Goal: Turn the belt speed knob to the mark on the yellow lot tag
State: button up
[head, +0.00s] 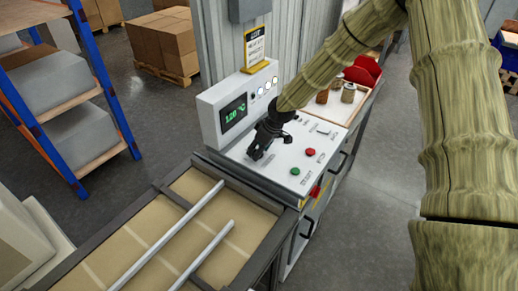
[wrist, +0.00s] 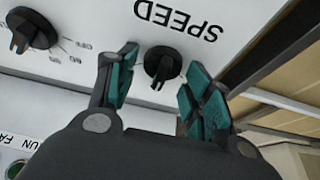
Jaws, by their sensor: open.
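The belt speed knob (wrist: 162,66) is black and round with a raised grip, below the word SPEED, which appears upside down in the wrist view. My gripper (wrist: 158,85) is open, with a teal-padded finger on each side of the knob; whether a pad touches it I cannot tell. In the head view my gripper (head: 256,153) is low over the control panel (head: 283,182) and hides the knob. The yellow lot tag (head: 255,48) stands on top of the panel's display housing. Its writing is too small to read.
A second black knob (wrist: 33,32) with a printed scale is beside the speed knob in the wrist view. The display (head: 234,113) reads about 120 °C in green. Red (head: 310,152) and green (head: 295,171) buttons sit on the panel. A conveyor (head: 150,235) with metal rails lies in front.

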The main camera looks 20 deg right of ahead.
jog(key=shift+r, duration=0.1)
jog(key=v, duration=1.1)
jog(key=shift+r, duration=0.4)
jog(key=shift+s+d, duration=0.1)
jog(key=shift+d, duration=0.05)
